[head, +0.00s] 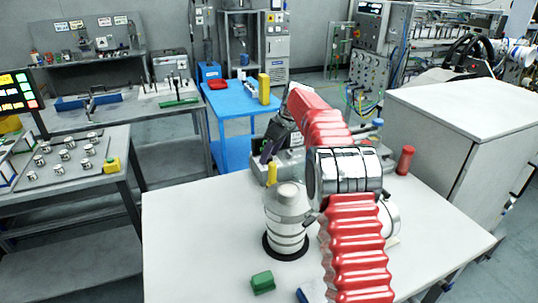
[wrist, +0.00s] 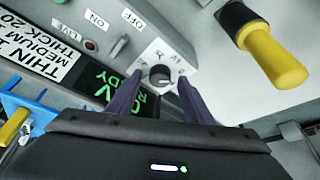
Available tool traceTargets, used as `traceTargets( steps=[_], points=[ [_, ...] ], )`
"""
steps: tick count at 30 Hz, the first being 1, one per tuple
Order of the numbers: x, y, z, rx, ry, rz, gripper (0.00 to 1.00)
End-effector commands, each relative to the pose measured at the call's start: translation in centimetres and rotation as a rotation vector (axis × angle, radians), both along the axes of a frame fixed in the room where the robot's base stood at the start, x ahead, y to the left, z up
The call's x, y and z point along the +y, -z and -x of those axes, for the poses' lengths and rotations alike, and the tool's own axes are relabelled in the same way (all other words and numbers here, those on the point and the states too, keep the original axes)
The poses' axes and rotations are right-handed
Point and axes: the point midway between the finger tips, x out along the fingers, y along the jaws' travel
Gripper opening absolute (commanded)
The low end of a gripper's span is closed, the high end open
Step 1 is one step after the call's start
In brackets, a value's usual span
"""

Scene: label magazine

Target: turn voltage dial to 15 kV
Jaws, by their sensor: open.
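The voltage dial (wrist: 160,75) is a small dark round knob on a pale square plate, on the face of a grey box that also shows in the head view (head: 259,172). Marks ring the dial but are too small to read. My gripper (wrist: 161,84) is open, its dark purple fingers on either side of the dial; contact cannot be told. A black display (wrist: 108,88) beside it shows green text, apparently "0 kV" and "READY". A white label (wrist: 48,45) reads THIN 10, MEDIUM 15, THICK 20. In the head view my gripper (head: 268,152) is at the box, partly hidden by my arm.
A yellow handle (wrist: 275,58) sticks out right of the dial; it also shows in the head view (head: 272,173). ON and OFF labels and a LIVE lamp (wrist: 90,46) are left of it. A green block (head: 262,282) and a red cylinder (head: 405,160) stand on the white table (head: 195,235).

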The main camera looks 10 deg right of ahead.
Motion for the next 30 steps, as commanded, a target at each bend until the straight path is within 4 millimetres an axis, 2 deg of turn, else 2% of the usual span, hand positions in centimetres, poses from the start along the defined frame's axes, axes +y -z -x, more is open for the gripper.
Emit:
traceTargets(
  steps=[11, 27, 30],
  points=[
    [0.12, 0.53, -0.18, -0.001, 0.0, 0.0, 0.46],
    [0.08, 0.5, -0.17, -0.001, 0.001, 0.0, 0.09],
    [0.4, 0.51, -0.16, 0.0, 0.001, 0.0, 0.06]
  ],
)
